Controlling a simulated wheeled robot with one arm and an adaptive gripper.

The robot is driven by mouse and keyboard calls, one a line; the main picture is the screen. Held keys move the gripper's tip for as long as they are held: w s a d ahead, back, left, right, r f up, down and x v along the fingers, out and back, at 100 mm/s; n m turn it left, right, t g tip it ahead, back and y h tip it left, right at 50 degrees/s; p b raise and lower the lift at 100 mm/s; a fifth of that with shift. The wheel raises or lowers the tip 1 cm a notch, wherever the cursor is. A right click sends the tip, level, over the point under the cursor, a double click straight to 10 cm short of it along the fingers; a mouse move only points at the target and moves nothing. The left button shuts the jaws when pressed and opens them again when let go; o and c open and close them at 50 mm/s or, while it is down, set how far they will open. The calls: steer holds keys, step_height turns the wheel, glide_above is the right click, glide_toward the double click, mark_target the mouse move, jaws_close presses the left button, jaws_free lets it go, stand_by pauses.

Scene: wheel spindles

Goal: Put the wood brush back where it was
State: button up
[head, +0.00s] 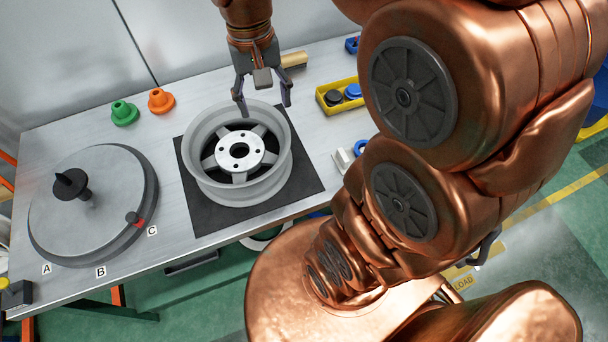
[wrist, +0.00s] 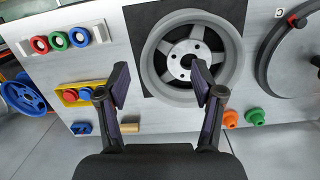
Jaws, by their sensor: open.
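The wood brush (head: 294,60) lies on the table near its back edge, just right of and behind my gripper in the head view. In the wrist view the brush (wrist: 130,128) shows a pale tan body, partly hidden beside the left finger. My gripper (head: 266,106) is open and empty, pointing down above the back part of the wheel rim. In the wrist view my gripper (wrist: 160,70) has its fingers spread wide with nothing between them. The fingers are apart from the brush.
The silver wheel rim (head: 281,176) lies on a black mat (head: 309,185). A yellow tray (head: 329,106) with round pieces is to the right. Green (head: 124,113) and orange (head: 160,101) cones stand left. A round grey plate (head: 95,215) with a black knob fills the table's left.

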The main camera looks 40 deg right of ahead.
steer(key=s+a+f+n, duration=0.1)
steer(key=s+f+n, duration=0.1)
steer(key=s, duration=0.5)
steer(key=s+a+f+n, duration=0.1)
steer(key=s+f+n, duration=0.1)
steer(key=s, duration=0.6)
steer(key=shift+a+f, duration=0.3)
steer(key=shift+f, duration=0.1)
